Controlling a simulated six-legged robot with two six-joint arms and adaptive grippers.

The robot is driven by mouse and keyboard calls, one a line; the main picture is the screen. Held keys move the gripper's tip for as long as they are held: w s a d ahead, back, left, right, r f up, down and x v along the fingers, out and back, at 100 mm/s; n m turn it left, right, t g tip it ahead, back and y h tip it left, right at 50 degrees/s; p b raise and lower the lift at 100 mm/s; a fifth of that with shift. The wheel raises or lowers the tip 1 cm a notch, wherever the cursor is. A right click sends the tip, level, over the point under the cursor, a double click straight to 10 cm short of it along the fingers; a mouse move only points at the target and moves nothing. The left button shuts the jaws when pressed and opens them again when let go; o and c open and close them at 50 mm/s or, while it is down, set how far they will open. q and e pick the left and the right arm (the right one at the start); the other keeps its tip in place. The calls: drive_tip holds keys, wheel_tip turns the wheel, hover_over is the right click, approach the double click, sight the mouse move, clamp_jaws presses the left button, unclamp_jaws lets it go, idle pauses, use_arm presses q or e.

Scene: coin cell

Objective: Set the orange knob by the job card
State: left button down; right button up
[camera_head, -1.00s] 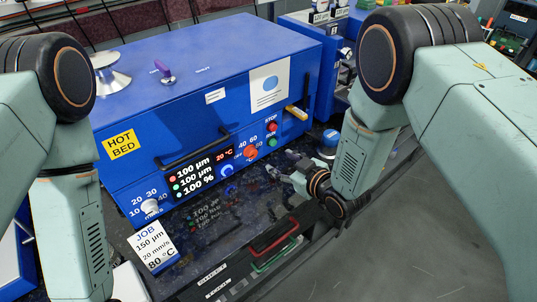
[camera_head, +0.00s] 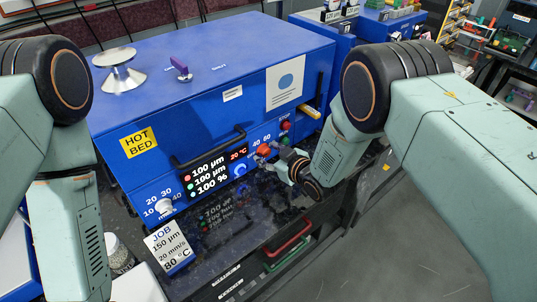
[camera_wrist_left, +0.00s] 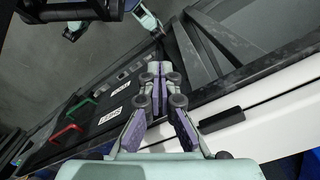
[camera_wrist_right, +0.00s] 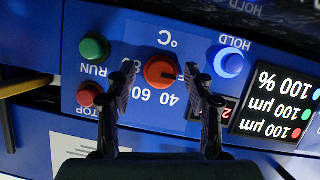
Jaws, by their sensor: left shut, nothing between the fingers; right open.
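The orange knob (camera_head: 264,150) is on the blue machine's front panel, between the red temperature display and the red and green buttons. In the right wrist view the knob (camera_wrist_right: 160,72) has a dark mark pointing right, away from the partly hidden 80. My right gripper (camera_wrist_right: 160,68) is open, with its fingers on either side of the knob; contact cannot be told. The job card (camera_head: 167,247) stands at the front left and reads 150 µm, 20 mm/s, 80 °C. The temperature display (camera_head: 238,154) reads 20 °C. My left gripper (camera_wrist_left: 158,68) is shut and empty.
A white knob (camera_head: 165,206) and a blue HOLD button (camera_head: 240,171) are on the same panel. A dark handle (camera_head: 210,150) sticks out above the displays. The red STOP button (camera_head: 285,126) and green RUN button (camera_wrist_right: 94,47) are close to my right fingers.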

drive_tip(key=shift+s+d, duration=0.1)
drive_tip(key=shift+d, duration=0.05)
drive_tip(key=shift+c, duration=0.7)
drive_tip(key=shift+a, duration=0.25)
drive_tip(key=c, duration=0.5)
drive_tip(key=shift+d, duration=0.1)
clamp_jaws()
drive_tip(key=m+g+y+b, duration=0.1)
drive_tip(key=m, duration=0.1)
drive_tip(key=shift+d+f+m+y, duration=0.1)
drive_tip(key=shift+m+y, duration=0.2)
drive_tip(key=shift+m+g+y+b, duration=0.4)
drive_tip(key=shift+m+y+b, duration=0.3)
drive_tip(key=shift+m, duration=0.3)
